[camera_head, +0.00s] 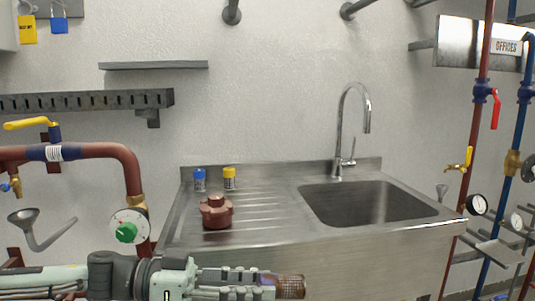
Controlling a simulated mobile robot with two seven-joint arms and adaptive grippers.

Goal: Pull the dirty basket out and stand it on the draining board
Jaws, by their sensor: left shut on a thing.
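My left gripper (262,284) reaches in from the left along the bottom edge, level and pointing right. It is shut on the dirty basket (291,286), a small brown mesh cylinder that lies on its side in the fingers. Only its right end shows; the rest is hidden by the fingers. The basket is in front of the sink unit and lower than its top in the picture, clear of the strainer pipework. The draining board (259,223) is the ribbed steel left part of the sink unit. My right gripper is not in view.
The sink basin (365,203) and tall tap (352,125) are to the right. The board right of the cap is bare.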

